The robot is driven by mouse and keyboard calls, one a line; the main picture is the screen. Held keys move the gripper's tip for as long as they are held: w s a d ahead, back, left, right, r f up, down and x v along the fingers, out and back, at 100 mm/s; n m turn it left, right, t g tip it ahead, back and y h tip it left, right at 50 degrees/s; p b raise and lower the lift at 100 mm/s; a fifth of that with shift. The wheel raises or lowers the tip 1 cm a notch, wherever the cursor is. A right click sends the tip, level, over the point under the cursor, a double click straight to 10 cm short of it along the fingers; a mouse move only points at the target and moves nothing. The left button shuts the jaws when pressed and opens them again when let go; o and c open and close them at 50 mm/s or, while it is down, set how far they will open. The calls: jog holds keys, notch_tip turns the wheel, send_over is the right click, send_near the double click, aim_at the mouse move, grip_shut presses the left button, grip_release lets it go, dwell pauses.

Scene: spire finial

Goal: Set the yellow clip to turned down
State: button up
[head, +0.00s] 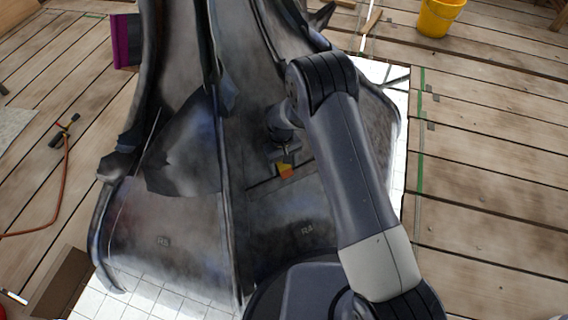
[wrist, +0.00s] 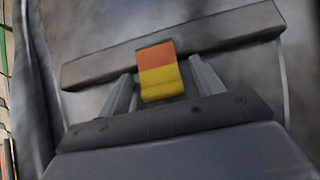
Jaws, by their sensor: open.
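The yellow clip (wrist: 161,80) is a short tab with an orange upper part and a yellow lower part. In the wrist view it lies over a dark grey bar (wrist: 105,68) on the finial's metal face. In the head view the clip (head: 285,170) is small, just below my gripper (head: 284,158). In the wrist view my gripper (wrist: 163,90) is open, with one finger on each side of the clip. Small gaps show between the fingers and the clip, and I cannot tell how deep the fingertips reach.
The dark metal finial (head: 185,215) fills the middle, with raised ribs and marked panels. It stands on a white gridded sheet (head: 150,295) on a plank floor. A yellow bucket (head: 438,17) stands at the top right, and a torch with a hose (head: 65,140) lies at left.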

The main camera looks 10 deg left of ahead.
notch_tip(320, 180, up, 11)
jog(key=w+p, duration=0.1)
jog(key=p, duration=0.2)
jog(key=shift+a+f, duration=0.15)
jog(key=shift+a, duration=0.25)
jog(key=f+b, duration=0.1)
jog(key=f, duration=0.2)
jog(key=f+b, duration=0.1)
jog(key=f, duration=0.3)
jog(key=s+d+f+b, duration=0.1)
jog(key=f, duration=0.3)
jog(key=shift+f, duration=0.15)
jog(key=shift+s+r, duration=0.1)
jog(key=shift+r, duration=0.2)
